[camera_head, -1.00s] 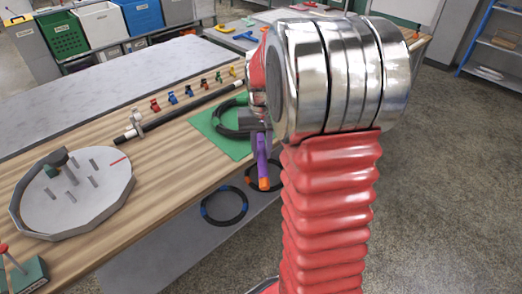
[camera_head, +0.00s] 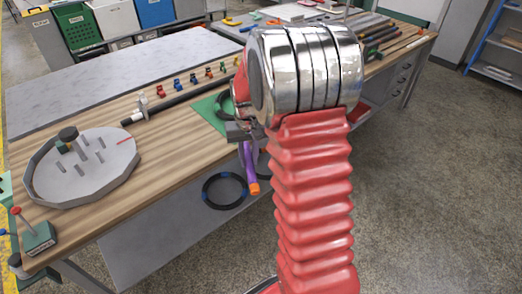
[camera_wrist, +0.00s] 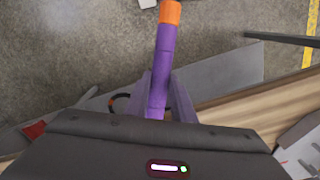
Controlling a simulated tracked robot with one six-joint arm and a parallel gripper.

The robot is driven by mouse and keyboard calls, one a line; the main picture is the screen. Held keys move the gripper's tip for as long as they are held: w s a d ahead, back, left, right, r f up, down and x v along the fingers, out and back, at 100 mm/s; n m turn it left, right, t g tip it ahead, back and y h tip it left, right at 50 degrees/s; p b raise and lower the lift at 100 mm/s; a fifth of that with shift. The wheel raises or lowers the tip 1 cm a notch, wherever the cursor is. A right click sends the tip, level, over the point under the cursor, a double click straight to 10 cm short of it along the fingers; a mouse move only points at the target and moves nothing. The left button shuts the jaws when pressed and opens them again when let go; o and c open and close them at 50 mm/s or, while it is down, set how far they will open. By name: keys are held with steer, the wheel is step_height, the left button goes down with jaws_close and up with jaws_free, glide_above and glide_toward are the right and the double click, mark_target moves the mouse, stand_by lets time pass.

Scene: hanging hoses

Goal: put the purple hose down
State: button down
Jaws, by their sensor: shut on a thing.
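The purple hose (camera_head: 250,165) hangs below my gripper (camera_head: 242,132) in the head view, with its orange end (camera_head: 254,188) lowest. In the wrist view the purple hose (camera_wrist: 162,60) stands out from between the two fingers of my gripper (camera_wrist: 160,90), its orange end (camera_wrist: 170,12) at the top edge. My gripper is shut on it. In the head view, the hose is in front of the bench's front edge. Its upper part is hidden by my gripper and arm.
A black ring hose (camera_head: 224,205) hangs at the bench front. Floor on the right (camera_head: 430,200) is clear.

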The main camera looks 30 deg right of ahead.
steer(key=w+a+f+n, duration=0.1)
steer(key=a+f+n, duration=0.3)
steer(key=a+f, duration=0.9)
steer(key=a, duration=0.3)
steer(key=shift+a, duration=0.35)
